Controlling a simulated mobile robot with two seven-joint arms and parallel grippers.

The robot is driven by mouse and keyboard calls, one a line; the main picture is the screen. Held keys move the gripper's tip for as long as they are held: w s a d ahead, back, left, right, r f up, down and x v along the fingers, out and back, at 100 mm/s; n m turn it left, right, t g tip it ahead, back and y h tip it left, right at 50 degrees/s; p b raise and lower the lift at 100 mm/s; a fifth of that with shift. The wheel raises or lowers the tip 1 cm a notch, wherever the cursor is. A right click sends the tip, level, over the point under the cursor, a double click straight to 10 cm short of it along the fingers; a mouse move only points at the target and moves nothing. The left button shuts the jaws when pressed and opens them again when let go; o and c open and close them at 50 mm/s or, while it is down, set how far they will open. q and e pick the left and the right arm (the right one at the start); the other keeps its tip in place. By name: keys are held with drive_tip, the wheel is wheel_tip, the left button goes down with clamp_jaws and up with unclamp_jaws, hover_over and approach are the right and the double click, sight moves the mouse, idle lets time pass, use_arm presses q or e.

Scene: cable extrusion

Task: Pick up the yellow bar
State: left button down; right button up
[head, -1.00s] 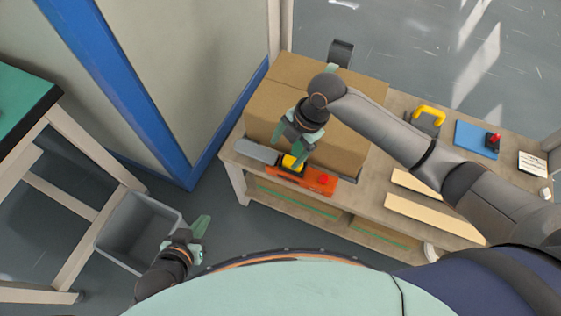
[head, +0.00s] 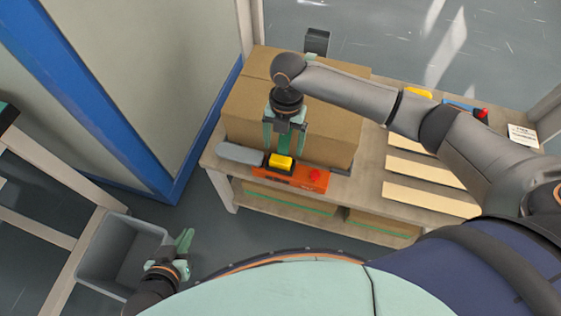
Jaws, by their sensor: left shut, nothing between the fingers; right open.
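The yellow bar (head: 281,161) shows as a short yellow block on the orange device (head: 311,178), near the front edge of the wooden table. My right gripper (head: 284,151) is open and points down, with its green fingers apart just above and behind the yellow bar. I cannot tell whether a finger touches it. My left gripper (head: 185,241) is shut and empty, low at the left beside the grey bin, far from the bar.
A large cardboard box (head: 245,103) stands behind the device. A grey object (head: 241,154) lies left of it. Pale boards (head: 420,170) lie to the right on the table (head: 368,185). A grey bin (head: 97,256) stands on the floor.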

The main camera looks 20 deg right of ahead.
sight(281, 159)
drive_tip(key=f, duration=0.1)
drive_tip(key=f+b, duration=0.1)
drive_tip(key=f, duration=0.2)
drive_tip(key=shift+s+a+f, duration=0.3)
drive_tip(key=shift+s+a, duration=0.05)
drive_tip(key=shift+a, duration=0.05)
drive_tip(key=shift+f, duration=0.15)
use_arm(q)
drive_tip(key=w+r+m+t, duration=0.1)
drive_tip(key=w+r+t, duration=0.3)
drive_tip(key=w+r, duration=0.2)
wheel_tip(281, 159, up, 3)
drive_tip(key=shift+f+h, duration=0.1)
drive_tip(key=shift+h, duration=0.2)
use_arm(e)
drive_tip(key=c, duration=1.1)
